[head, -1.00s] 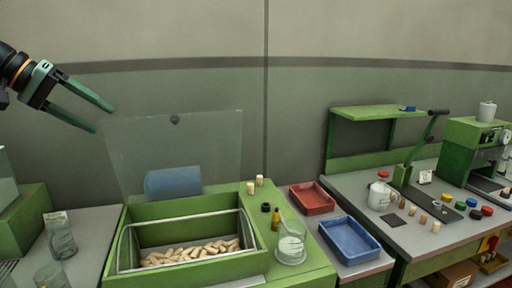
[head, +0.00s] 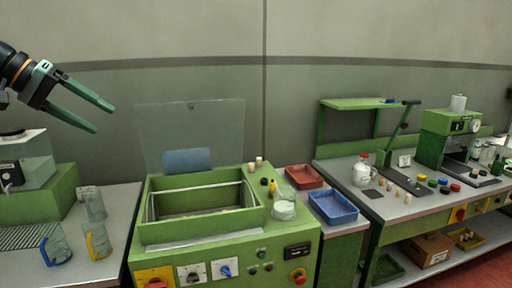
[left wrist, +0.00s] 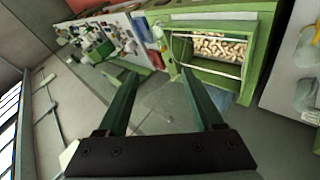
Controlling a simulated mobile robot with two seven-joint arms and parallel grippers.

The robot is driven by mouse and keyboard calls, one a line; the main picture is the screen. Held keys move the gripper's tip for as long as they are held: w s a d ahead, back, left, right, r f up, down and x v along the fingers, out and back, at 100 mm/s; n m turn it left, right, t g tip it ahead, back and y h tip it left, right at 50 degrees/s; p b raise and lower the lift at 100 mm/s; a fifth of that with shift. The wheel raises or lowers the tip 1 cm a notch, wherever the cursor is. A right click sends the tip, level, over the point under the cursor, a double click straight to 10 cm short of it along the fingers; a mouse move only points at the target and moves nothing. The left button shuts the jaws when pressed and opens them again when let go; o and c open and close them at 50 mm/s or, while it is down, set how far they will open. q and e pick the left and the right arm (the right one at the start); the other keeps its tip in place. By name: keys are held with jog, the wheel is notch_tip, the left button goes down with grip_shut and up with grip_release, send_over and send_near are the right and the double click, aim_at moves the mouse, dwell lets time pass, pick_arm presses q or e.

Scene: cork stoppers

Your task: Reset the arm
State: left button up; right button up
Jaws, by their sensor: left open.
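My left gripper (head: 104,118) is at the upper left of the head view, in the air in front of the wall. Its two green fingers are spread and hold nothing. In the left wrist view the fingers (left wrist: 158,92) are also apart, with nothing between them but the clear lid and floor beyond. The green machine (head: 210,225) with its open bin stands below and to the right of the gripper, well apart from it. Cork stoppers (left wrist: 222,46) lie in the bin in the left wrist view. My right gripper is not in view.
The bin's clear lid (head: 225,125) stands raised behind it. Jugs (head: 97,240) are on the left bench. A red tray (head: 303,177) and a blue tray (head: 333,206) lie right of the machine. A press (head: 398,140) stands on the right bench.

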pick_arm(q)
jog(key=w+d+f+y, duration=0.15)
jog(key=w+f, duration=0.25)
jog(key=f, duration=0.5)
jog(key=w+d+f+y, duration=0.1)
jog(key=w+f+y, duration=0.15)
jog(key=f, duration=0.75)
jog(key=s+d+f+m+y, duration=0.1)
jog(key=d+f, duration=0.1)
jog(key=f, duration=1.2)
jog(key=s+d+f, duration=0.1)
jog(key=d+f, duration=0.2)
jog(key=f, duration=1)
jog(key=s+d+f+m+t, duration=0.1)
jog(key=s+d+f, duration=0.2)
jog(key=s+f, duration=0.5)
jog(key=s+d+f+m, duration=0.1)
jog(key=s+d+f, duration=0.2)
jog(key=s+f, duration=0.55)
jog(key=s+d+t, duration=0.2)
jog(key=s, duration=1.7)
jog(key=shift+s+d+t+y, duration=0.3)
jog(key=shift+s+d, duration=0.05)
jog(key=shift+s, duration=0.05)
